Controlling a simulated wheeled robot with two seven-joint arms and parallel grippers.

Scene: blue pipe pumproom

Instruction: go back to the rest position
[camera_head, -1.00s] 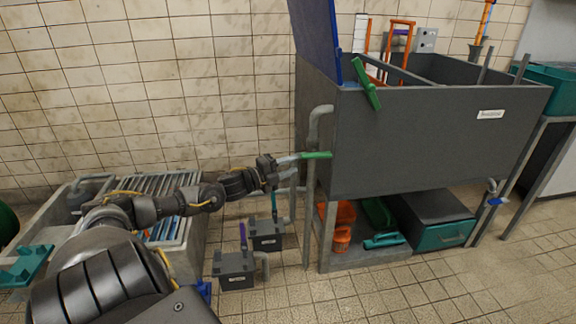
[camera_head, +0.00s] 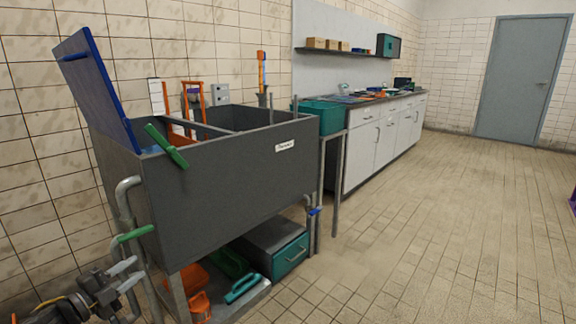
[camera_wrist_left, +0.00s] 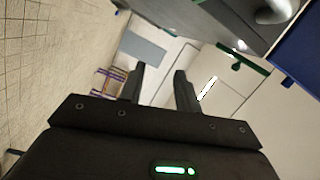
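My left gripper (camera_head: 124,275) is low at the left of the head view, beside the near left corner of the grey tank (camera_head: 225,165). A green lever handle (camera_head: 135,233) on the pipe shows just above it. In the left wrist view my left gripper (camera_wrist_left: 160,85) has its two dark fingers spread apart, with nothing between them. Only the end of my left arm shows in the head view. My right gripper is not in view.
A blue lid (camera_head: 95,90) stands raised at the tank's left end. A grey pipe (camera_head: 122,195) runs down its left side. A teal drawer box (camera_head: 290,255) sits under it. A white counter (camera_head: 385,135) runs behind. The tiled floor (camera_head: 430,240) at right is clear.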

